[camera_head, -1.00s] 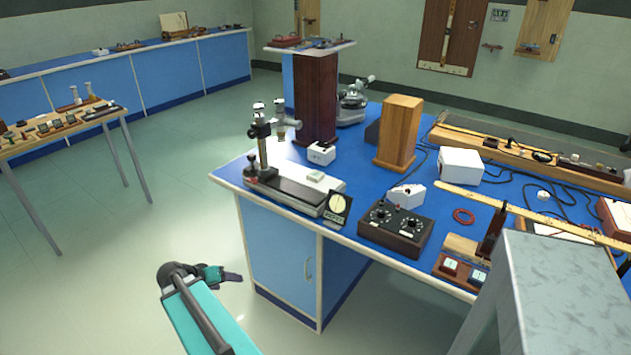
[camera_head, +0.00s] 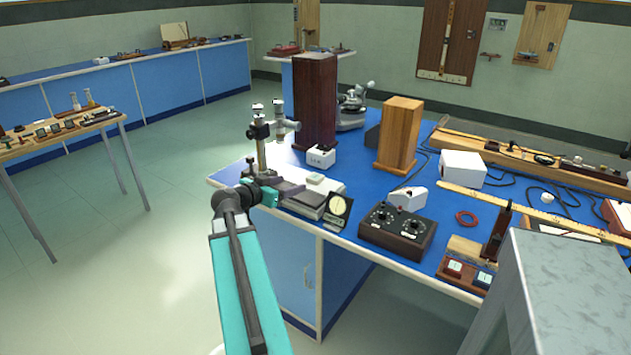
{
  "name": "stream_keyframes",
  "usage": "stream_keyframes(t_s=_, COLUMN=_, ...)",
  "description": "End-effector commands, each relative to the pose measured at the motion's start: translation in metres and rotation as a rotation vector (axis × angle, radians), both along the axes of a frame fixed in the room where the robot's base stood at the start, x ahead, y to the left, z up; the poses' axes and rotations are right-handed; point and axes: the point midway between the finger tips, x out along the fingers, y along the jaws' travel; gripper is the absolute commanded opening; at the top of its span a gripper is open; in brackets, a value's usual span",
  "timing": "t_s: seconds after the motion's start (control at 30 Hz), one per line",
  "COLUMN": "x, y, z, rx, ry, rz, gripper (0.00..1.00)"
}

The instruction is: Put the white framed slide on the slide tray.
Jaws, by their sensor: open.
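My gripper (camera_head: 287,190) is open and appears in front of the left end of the blue-topped bench, over the dark base of an upright metal stand (camera_head: 261,150). Its fingers look empty; whether they touch the base I cannot tell. A small square with a white frame (camera_head: 454,267) lies on a low red-brown holder at the bench's front right, well right of my gripper. Beside it is a similar square with a bluish frame (camera_head: 485,278). These look like framed slides, but they are small. I cannot pick out the slide tray with certainty.
A black dial box (camera_head: 397,232), a round-faced meter (camera_head: 338,209) and a white block (camera_head: 320,157) stand near the gripper's side of the bench. A wooden pillar (camera_head: 399,135) stands behind. A grey surface (camera_head: 570,290) fills the lower right. Open floor lies left.

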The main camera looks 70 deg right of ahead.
Motion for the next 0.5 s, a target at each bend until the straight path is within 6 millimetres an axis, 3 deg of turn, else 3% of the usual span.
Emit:
stream_keyframes(t_s=0.27, x=0.001, y=0.0, z=-0.001, rx=0.001, ry=0.001, rz=0.002, gripper=0.61)
stream_keyframes(t_s=0.5, x=-0.003, y=-0.018, z=-0.005, rx=0.002, ry=0.002, rz=0.0, gripper=0.61)
